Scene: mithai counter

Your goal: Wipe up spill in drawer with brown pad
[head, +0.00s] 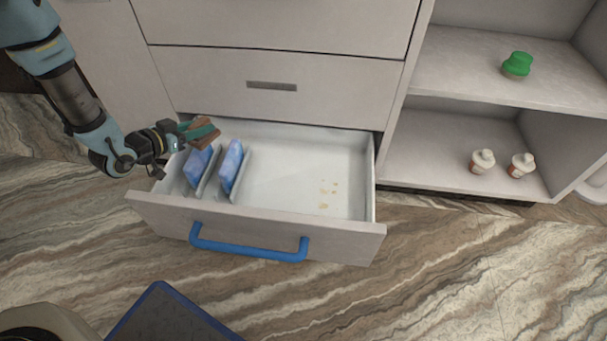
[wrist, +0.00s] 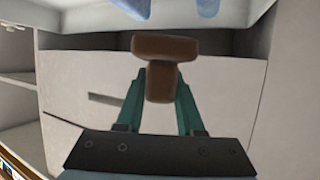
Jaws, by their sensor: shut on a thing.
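My gripper (wrist: 161,90) is shut on the brown pad (wrist: 165,47), which sits between the teal fingers in the wrist view. In the head view the brown pad (head: 202,133) is held above the back left part of the open drawer (head: 278,180). The spill (head: 326,192) is a group of small tan spots on the drawer floor, toward its right side. The pad is to the left of the spill and apart from it.
Two blue packets, one left (head: 197,166) and one right (head: 231,165), stand between dividers in the drawer's left part. The drawer has a blue handle (head: 248,251). Shelves at right hold a green-topped jar (head: 517,65) and two white-capped bottles (head: 482,161). The drawer's middle is clear.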

